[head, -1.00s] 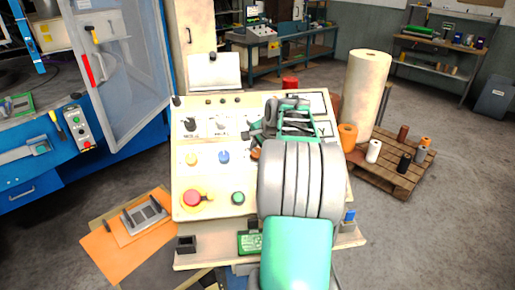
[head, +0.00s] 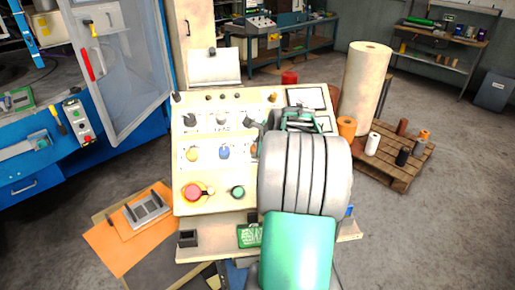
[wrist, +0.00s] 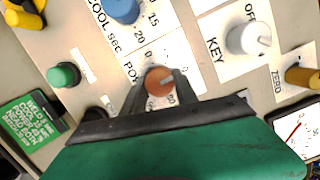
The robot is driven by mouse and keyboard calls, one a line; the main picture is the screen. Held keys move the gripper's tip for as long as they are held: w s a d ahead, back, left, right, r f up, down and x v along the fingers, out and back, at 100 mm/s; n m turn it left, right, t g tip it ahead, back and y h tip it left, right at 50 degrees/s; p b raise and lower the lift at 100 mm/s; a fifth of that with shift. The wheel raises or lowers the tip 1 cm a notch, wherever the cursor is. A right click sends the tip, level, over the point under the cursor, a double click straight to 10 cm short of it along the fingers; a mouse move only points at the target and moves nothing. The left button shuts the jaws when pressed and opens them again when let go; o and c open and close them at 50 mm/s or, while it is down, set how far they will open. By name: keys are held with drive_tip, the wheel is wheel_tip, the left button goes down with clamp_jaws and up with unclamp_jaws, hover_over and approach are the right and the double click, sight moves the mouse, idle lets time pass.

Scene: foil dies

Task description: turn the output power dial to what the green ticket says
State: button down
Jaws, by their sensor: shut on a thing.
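The output power dial (wrist: 158,81) is a round orange-brown knob in the wrist view, on a white scale plate that is partly covered. My gripper (wrist: 163,84) is shut on the dial, one finger on each side. The dial's pointer and most of its scale numbers are hidden or too small to read surely. The green ticket (head: 250,236) sits at the panel's lower front edge and also shows in the wrist view (wrist: 30,122). It has a line beginning POWER, but its number is not surely legible.
Close to my gripper are a blue knob (wrist: 122,10), a white key switch (wrist: 250,38), a green button (wrist: 63,75) and a yellow knob (wrist: 303,77). A red emergency button (head: 193,192) stands at the panel's lower left. A meter (wrist: 296,132) lies at right.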

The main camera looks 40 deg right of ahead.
idle(0.5)
drive_tip(key=c, duration=0.9)
unclamp_jaws()
drive_tip(key=shift+c, duration=0.2)
drive_tip(key=b+v, duration=0.1)
drive_tip(key=v, duration=0.7)
drive_tip(key=shift+b, duration=0.35)
